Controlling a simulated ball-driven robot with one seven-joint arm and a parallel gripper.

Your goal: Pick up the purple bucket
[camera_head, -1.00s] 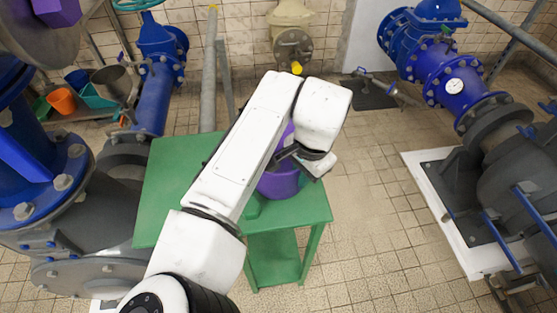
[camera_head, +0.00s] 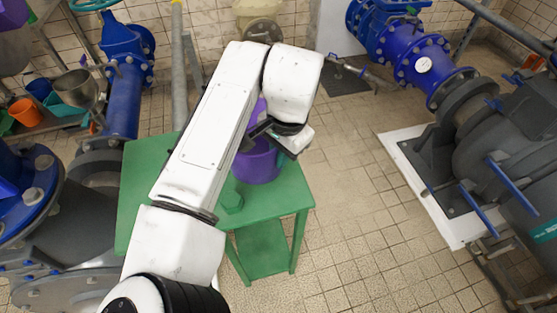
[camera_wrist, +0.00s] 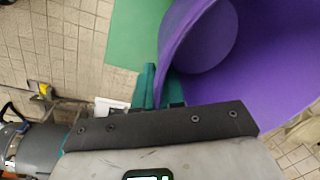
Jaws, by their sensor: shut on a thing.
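The purple bucket (camera_head: 257,167) shows over the green table (camera_head: 150,165) in the head view, partly hidden behind my arm. In the wrist view the purple bucket (camera_wrist: 275,65) fills the upper right, with its open inside showing. My gripper (camera_head: 257,133) is at the bucket's upper edge. In the wrist view my gripper's green fingers (camera_wrist: 160,88) are shut on the bucket's wall, one finger on each side. I cannot tell whether the bucket touches the table.
Blue pipes and a pump stand right on a white plinth (camera_head: 432,187). Another blue pipe (camera_head: 124,95) stands left. An orange bucket (camera_head: 26,112) and other containers are far left. Tiled floor (camera_head: 355,190) is free right of the table.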

